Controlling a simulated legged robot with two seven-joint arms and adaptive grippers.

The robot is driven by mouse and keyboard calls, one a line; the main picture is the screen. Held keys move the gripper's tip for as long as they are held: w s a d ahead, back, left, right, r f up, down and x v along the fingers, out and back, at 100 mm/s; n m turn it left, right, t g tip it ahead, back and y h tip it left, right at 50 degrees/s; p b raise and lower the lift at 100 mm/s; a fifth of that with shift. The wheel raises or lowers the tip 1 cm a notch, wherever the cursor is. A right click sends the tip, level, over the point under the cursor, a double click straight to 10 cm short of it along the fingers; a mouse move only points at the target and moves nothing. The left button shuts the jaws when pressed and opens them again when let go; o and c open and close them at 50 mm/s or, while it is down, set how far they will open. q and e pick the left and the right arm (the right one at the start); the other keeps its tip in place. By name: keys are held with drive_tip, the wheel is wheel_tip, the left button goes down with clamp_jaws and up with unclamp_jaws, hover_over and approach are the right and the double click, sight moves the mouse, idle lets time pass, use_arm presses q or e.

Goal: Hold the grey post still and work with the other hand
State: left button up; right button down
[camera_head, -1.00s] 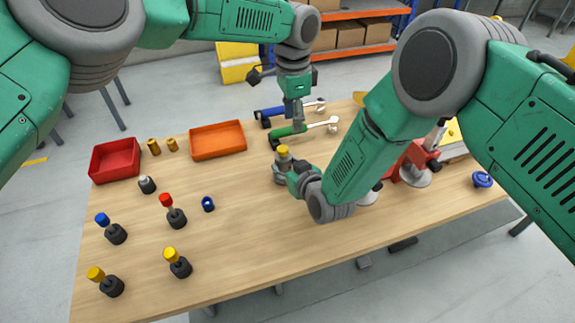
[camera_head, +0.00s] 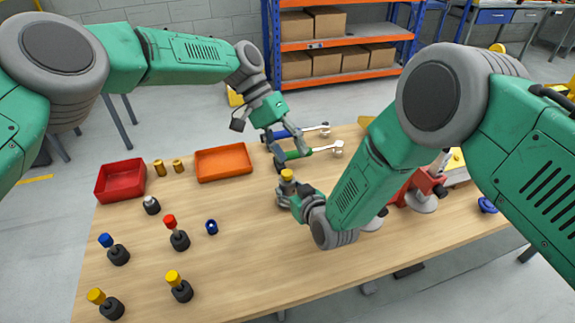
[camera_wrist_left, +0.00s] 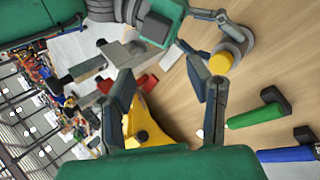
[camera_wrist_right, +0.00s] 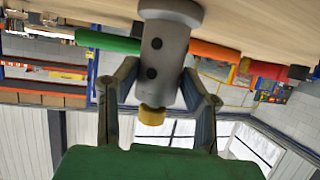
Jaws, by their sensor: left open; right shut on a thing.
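The grey post (camera_head: 283,200) stands on the wooden table with a yellow cap (camera_head: 287,175) on top. My right gripper (camera_head: 293,196) is shut on the post from the right. In the right wrist view the grey post (camera_wrist_right: 165,55) lies between the fingers, with its yellow end (camera_wrist_right: 152,116) showing. My left gripper (camera_head: 291,155) is open and empty, slanting down just behind and above the post. In the left wrist view the yellow cap (camera_wrist_left: 221,63) shows beside the right-hand finger, outside the open jaws (camera_wrist_left: 160,75).
A green-handled wrench (camera_head: 296,154) and a blue-handled one (camera_head: 285,134) lie behind the post. A red fixture (camera_head: 408,190) stands right. The front middle is clear.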

sight(284, 172)
use_arm(q)
drive_tip(key=w+a+f+n+t+h, duration=0.1)
drive_tip(key=a+f+n+t+h, duration=0.35)
drive_tip(key=n, duration=0.75)
drive_tip(key=w+a+f+n+t+h, duration=0.1)
drive_tip(key=a+f+n+h, duration=0.4)
drive_tip(key=a+n+h, duration=0.5)
drive_tip(key=d, duration=0.4)
drive_tip(key=d+n+y, duration=0.1)
drive_tip(key=d, duration=0.3)
drive_tip(key=w+d+n+y, duration=0.1)
drive_tip(key=d, duration=0.4)
drive_tip(key=shift+f+y, duration=0.2)
drive_tip(key=shift+y, duration=0.05)
clamp_jaws()
